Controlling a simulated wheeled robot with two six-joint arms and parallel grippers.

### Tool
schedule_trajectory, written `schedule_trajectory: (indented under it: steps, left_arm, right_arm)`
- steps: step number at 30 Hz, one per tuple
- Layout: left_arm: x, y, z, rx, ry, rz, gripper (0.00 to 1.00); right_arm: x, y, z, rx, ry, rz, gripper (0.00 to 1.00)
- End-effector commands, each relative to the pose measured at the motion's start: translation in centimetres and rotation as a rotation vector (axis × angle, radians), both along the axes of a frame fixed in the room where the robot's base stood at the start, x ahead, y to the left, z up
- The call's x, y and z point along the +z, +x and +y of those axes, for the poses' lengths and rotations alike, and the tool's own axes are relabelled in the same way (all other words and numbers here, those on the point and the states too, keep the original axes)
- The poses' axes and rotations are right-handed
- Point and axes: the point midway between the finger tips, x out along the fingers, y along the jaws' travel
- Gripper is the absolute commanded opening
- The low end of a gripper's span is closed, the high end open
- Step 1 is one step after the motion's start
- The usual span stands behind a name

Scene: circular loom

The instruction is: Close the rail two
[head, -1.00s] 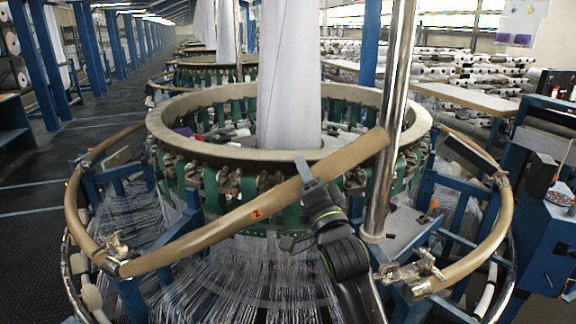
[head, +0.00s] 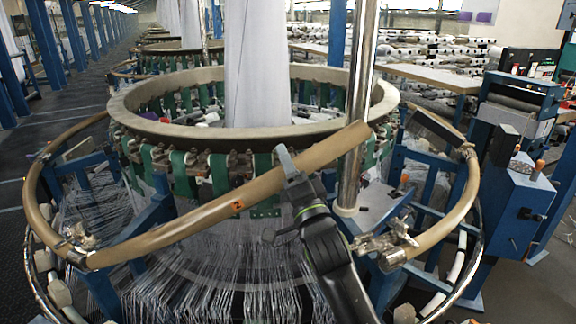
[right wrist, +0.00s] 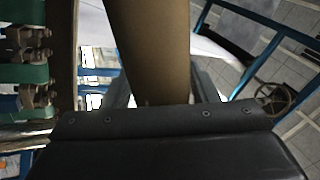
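Rail two (head: 190,221) is a tan curved tube with an orange "2" label, raised at an angle across the front of the loom. Its lower left end meets a metal joint (head: 74,243). Its free right end is up in front of the upright metal pole, apart from the metal clamp (head: 388,242) at lower right. My right gripper (head: 290,165) is on the tube near that free end, its grey finger across it. In the right wrist view the tube (right wrist: 155,45) runs between the grey fingers, whose tips are largely hidden. My left gripper is out of view.
The chrome pole (head: 357,110) stands close right of my right gripper. The pale loom ring (head: 240,139) lies behind the rail. White threads fan out below. Another tan rail (head: 468,205) curves on the right. A blue control cabinet (head: 522,205) stands farther right.

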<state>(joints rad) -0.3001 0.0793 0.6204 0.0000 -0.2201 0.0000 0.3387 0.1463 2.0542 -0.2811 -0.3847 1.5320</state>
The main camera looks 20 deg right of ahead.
Motion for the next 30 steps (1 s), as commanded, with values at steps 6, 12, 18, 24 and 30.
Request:
schedule_trajectory:
  steps: [6, 12, 18, 24, 30]
  left_arm:
    - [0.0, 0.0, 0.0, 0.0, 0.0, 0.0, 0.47]
    - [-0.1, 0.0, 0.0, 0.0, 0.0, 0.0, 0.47]
    - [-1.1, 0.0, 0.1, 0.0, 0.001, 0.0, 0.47]
    - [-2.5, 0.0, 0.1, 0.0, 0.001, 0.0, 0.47]
    - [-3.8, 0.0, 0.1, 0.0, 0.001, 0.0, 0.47]
  right_arm:
    - [0.0, 0.0, 0.0, 0.0, 0.0, 0.0, 0.65]
    - [-0.2, -0.3, 0.0, 0.0, 0.001, 0.0, 0.65]
    - [-1.6, -2.7, 0.0, 0.001, 0.002, 0.001, 0.65]
    - [-3.9, -6.9, 0.0, 0.0, 0.002, 0.003, 0.65]
    - [-5.8, -11.0, 0.0, -0.001, 0.003, 0.002, 0.65]
